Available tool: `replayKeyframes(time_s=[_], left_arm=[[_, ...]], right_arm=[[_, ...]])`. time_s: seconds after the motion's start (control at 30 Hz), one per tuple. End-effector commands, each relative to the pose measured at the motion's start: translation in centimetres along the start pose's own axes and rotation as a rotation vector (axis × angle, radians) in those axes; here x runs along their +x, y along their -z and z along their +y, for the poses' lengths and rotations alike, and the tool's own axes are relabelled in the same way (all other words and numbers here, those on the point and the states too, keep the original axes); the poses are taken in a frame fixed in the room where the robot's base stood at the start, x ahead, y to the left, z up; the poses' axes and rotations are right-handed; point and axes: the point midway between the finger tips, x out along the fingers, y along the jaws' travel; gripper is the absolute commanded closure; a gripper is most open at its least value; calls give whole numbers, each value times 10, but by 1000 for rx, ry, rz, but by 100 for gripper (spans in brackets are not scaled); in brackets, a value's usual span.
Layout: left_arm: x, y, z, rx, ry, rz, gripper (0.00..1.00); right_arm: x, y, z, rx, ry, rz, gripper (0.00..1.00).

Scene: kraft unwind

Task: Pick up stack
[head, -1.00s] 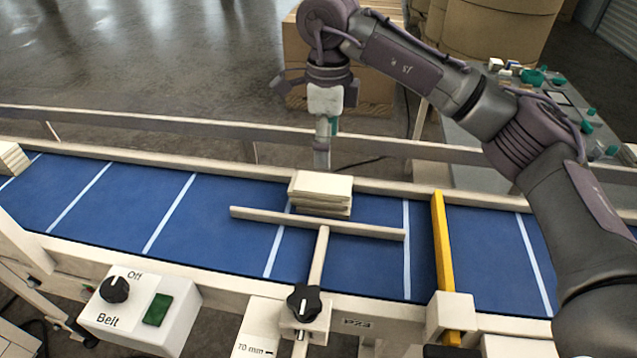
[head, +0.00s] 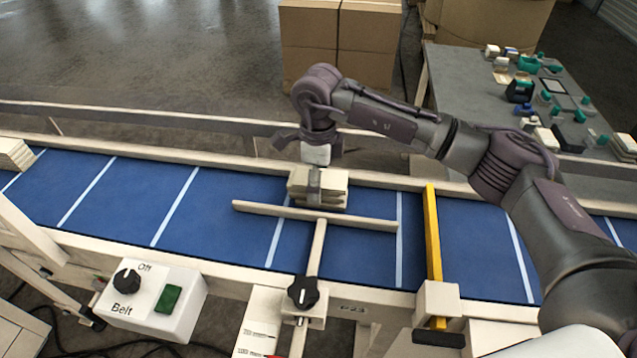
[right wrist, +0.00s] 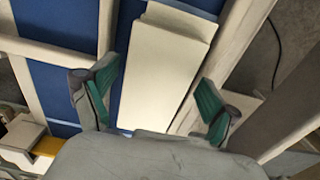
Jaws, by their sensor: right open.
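The stack (head: 333,190) of cream flat pieces lies on the blue conveyor belt (head: 230,215), just behind a cream guide bar (head: 370,222). Its pieces are slightly offset from one another. In the right wrist view the stack (right wrist: 165,75) lies between the two green-padded fingers. My right gripper (head: 314,185) is at the stack, with a finger in front of its near face in the head view. In the right wrist view the gripper (right wrist: 158,98) is open, with gaps between fingers and stack. My left gripper is not in view.
A yellow bar (head: 435,240) crosses the belt to the right. A belt control box (head: 150,305) stands at the front left. Another cream stack (head: 14,155) sits at the belt's far left. A grey table (head: 470,75) with small parts stands behind right.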

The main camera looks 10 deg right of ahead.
Motion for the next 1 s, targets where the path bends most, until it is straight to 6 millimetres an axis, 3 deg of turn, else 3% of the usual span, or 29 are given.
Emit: replayKeyframes(time_s=[0.07,0.47,0.77,1.0], left_arm=[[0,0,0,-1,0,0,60],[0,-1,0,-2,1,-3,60],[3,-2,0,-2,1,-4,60],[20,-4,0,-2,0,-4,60]], right_arm=[[0,0,0,0,0,0,14],[-1,0,0,0,0,-1,81],[-4,0,0,0,1,-2,83],[-28,-1,-1,1,5,-4,83]])
